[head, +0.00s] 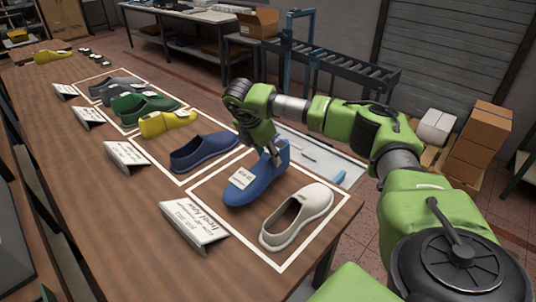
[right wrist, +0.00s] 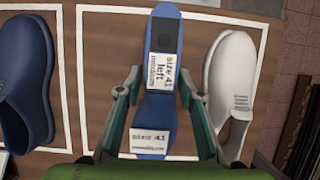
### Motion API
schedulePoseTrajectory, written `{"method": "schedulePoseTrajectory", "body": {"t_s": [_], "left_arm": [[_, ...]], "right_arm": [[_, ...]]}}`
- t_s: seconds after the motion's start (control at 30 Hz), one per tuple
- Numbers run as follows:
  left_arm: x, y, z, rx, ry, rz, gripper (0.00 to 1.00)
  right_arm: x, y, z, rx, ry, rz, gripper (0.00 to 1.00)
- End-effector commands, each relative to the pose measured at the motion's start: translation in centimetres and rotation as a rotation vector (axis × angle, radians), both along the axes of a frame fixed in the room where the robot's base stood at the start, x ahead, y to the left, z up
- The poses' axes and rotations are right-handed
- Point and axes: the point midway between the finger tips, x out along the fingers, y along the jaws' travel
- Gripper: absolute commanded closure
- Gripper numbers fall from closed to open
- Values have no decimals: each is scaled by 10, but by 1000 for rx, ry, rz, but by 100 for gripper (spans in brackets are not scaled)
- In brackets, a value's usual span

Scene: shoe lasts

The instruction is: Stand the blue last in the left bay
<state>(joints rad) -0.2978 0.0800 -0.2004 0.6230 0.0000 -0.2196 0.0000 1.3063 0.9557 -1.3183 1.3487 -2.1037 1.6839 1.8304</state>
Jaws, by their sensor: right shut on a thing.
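My right gripper (head: 275,153) is shut on the blue last (head: 256,182), gripping its upper part from both sides. The last is over the left part of the nearest white-outlined bay (head: 283,269), left of a white shoe (head: 298,216). I cannot tell whether its sole touches the table. In the right wrist view the fingers (right wrist: 158,88) straddle the blue last (right wrist: 155,113), with labels reading size 41, left. The white shoe (right wrist: 230,85) stands to its right there, apart from it. My left gripper is not in view.
The adjoining bay holds a dark blue shoe (head: 204,152) and a yellow last (head: 167,123). Farther bays hold green and grey footwear. Folded signs, one of them nearest (head: 194,222), stand along the wooden table's (head: 110,225) left side.

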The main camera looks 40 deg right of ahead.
Motion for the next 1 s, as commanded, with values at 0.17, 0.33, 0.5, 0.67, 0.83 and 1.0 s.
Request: {"method": "schedulePoseTrajectory", "body": {"t_s": [0.17, 0.33, 0.5, 0.67, 0.83, 1.0], "left_arm": [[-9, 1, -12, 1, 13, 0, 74], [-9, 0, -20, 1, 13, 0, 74], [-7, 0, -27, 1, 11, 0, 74], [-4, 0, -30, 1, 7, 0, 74], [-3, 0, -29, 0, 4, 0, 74], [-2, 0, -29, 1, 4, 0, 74]], "right_arm": [[1, 0, -13, -1, -1, 3, 100], [1, -1, -24, -2, 0, 5, 100], [1, -1, -34, -3, 1, 7, 100], [1, -2, -38, -4, 1, 8, 100], [2, -2, -38, -4, 1, 8, 100], [2, -2, -38, -4, 1, 8, 100]]}}
